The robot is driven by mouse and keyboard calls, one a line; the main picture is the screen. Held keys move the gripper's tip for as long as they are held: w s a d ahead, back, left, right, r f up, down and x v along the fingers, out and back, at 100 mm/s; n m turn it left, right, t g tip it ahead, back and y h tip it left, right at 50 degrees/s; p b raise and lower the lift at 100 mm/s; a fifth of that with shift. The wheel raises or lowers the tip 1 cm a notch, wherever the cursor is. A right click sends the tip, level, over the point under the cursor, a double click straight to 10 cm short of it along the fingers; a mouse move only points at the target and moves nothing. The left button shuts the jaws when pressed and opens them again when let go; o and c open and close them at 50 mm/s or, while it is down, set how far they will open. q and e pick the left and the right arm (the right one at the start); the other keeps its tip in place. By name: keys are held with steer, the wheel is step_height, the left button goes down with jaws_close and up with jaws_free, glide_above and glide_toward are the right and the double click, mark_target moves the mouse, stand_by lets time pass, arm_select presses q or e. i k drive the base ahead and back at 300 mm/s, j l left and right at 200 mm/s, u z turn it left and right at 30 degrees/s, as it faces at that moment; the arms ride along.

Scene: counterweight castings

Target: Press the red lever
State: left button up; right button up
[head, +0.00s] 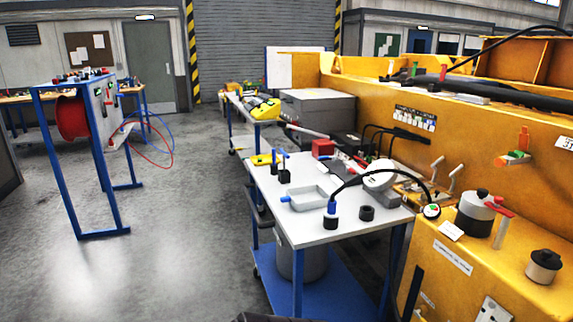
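A red lever (498,207) sits beside a grey cylinder with a black top (475,212) on the yellow machine at the right. I cannot tell which of the two is the task's lever. Neither of my grippers shows in the head view.
A grey-topped blue cart (310,232) stands left of the yellow machine (440,262), with a tray (307,198), a cable and small parts on it. A black-topped knob (543,266) is near the machine's front.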

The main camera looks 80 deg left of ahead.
mark_target(351, 170)
steer(key=j+u, duration=0.25)
steer(key=u, duration=0.15)
steer(key=j+u, duration=0.25)
steer(key=u, duration=0.2)
steer(key=i+j+u, duration=0.15)
steer(key=u, duration=0.25)
steer(key=i+j+u, duration=0.1)
steer(key=j+u, duration=0.3)
steer(key=i+j+u, duration=0.1)
steer(key=i+j, duration=0.35)
steer(key=i, duration=0.3)
steer(key=i+j+u, duration=0.15)
steer(key=k+j+u, duration=0.1)
steer(key=j, duration=0.15)
steer(key=i+j+u, duration=0.15)
steer(key=j, duration=0.3)
steer(key=j+u, duration=0.2)
steer(key=j, duration=0.25)
steer(key=i+j+u, duration=0.15)
steer(key=j, duration=0.3)
